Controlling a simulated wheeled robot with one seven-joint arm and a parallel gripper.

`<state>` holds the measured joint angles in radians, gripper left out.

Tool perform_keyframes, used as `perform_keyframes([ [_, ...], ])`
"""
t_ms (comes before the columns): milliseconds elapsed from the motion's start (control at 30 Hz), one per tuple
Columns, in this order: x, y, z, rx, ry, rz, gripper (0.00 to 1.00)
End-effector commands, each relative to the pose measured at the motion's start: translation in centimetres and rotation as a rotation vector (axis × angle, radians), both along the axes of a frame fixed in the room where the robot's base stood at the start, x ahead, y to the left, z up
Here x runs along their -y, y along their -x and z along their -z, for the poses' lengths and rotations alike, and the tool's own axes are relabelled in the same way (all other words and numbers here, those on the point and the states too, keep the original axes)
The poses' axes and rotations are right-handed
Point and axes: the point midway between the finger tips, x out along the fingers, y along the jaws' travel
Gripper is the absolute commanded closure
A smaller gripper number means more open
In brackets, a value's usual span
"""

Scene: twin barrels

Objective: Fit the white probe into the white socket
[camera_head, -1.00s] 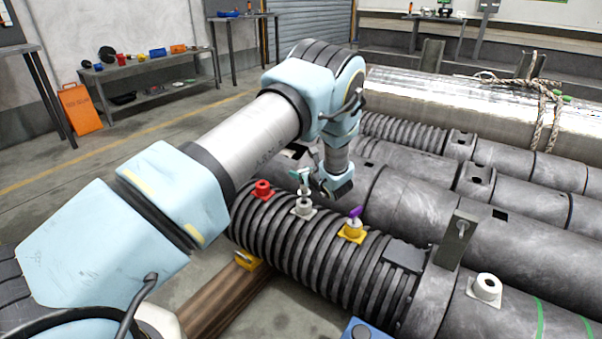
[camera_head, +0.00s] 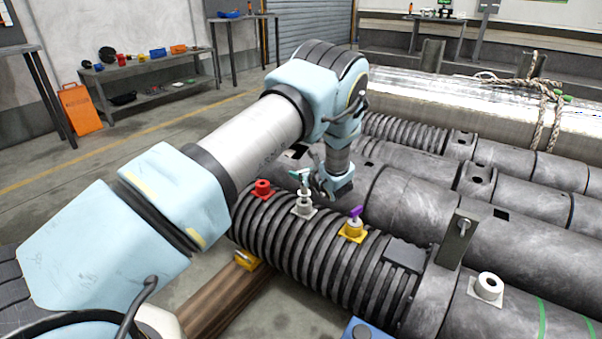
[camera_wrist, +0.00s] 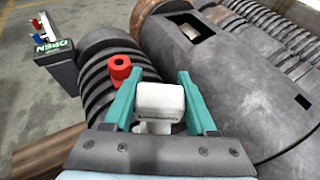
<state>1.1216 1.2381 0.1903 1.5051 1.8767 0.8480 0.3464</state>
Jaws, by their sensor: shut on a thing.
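The white probe (camera_wrist: 160,100) has a blocky top and shows between the two teal fingers of my gripper (camera_wrist: 158,82) in the wrist view. My gripper is shut on it. In the head view my gripper (camera_head: 303,182) is over the near ribbed barrel, with the white probe (camera_head: 303,199) just below it, upright above a pale base plate. Whether the probe's lower end is clear of that base is hard to tell. The white socket (camera_head: 487,288), a short ring with a dark hole, stands on the smooth barrel at the lower right, well apart from my gripper.
A red fitting (camera_head: 262,188) stands left of the probe; it also shows in the wrist view (camera_wrist: 120,68).

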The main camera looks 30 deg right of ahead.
Motion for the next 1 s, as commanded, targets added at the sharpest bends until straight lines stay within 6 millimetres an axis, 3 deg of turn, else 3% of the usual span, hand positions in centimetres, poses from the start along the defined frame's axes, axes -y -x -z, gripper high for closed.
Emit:
perform_keyframes([
  [1000,0.0,0.0,2.5,0.001,0.000,0.000,1.00],
])
